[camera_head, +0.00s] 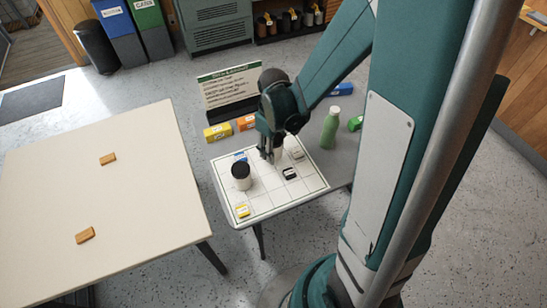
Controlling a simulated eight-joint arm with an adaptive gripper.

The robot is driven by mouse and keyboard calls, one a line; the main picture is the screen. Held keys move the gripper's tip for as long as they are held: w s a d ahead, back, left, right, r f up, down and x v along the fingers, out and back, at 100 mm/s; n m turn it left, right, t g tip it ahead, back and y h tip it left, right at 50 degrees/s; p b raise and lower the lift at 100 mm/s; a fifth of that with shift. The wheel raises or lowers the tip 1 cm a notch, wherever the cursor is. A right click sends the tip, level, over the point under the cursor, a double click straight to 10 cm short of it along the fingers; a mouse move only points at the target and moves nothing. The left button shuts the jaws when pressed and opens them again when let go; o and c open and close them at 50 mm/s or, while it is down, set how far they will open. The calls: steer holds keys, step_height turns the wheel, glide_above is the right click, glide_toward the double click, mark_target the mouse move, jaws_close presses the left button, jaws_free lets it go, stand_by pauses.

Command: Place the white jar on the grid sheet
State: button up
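A white jar (242,184) with a wide black lid stands upright on the left part of the grid sheet (264,205). The sheet is white with dark grid lines and lies on a small grey table. My gripper (270,158) points down over the upper middle of the sheet, to the right of the jar and apart from it. Its fingers are small and partly overlap in this view, and a pale patch shows beside them. I cannot tell whether they are open or hold anything.
On the sheet are a yellow block (242,211), a black-and-white block (290,173), a white block (297,153) and a blue one (240,156). A green bottle (330,130) stands right of it. A sign (230,88) stands behind. The cream table (100,200) is mostly clear.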

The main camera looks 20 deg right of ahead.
steer(key=shift+f, duration=0.1)
stand_by(0.3)
steer(key=shift+f+b, duration=0.6)
steer(key=shift+f, duration=1.4)
steer(key=shift+f, duration=0.2)
steer(key=o, duration=1.1)
steer(key=shift+c, duration=0.2)
steer(key=shift+r, duration=0.25)
steer(key=shift+r+p, duration=1.55)
steer(key=shift+r, duration=4.4)
